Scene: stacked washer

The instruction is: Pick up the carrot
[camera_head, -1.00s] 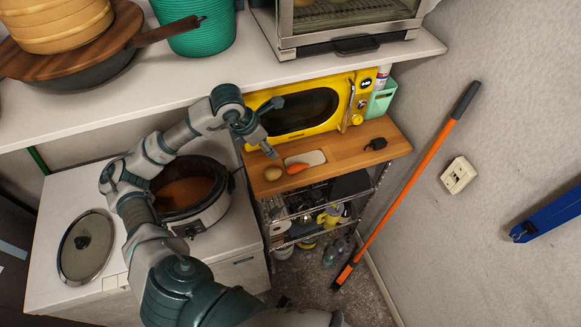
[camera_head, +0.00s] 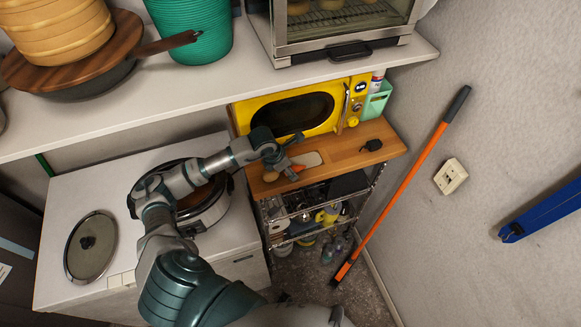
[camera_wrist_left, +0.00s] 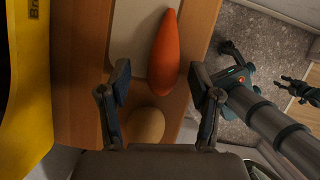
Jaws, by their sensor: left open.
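The orange carrot (camera_wrist_left: 165,48) lies partly on a pale board (camera_wrist_left: 130,35) on the wooden shelf top. In the head view the carrot (camera_head: 299,168) is mostly hidden by my left gripper (camera_head: 288,168). In the left wrist view my left gripper (camera_wrist_left: 160,82) is open, with its fingers either side of the carrot's thick end. I cannot tell the height of the fingers above it. A round tan potato-like item (camera_wrist_left: 146,125) sits nearer the palm.
A white counter shelf (camera_head: 200,83) is above. A slow cooker (camera_head: 207,215) and glass lid (camera_head: 91,245) are at the left.

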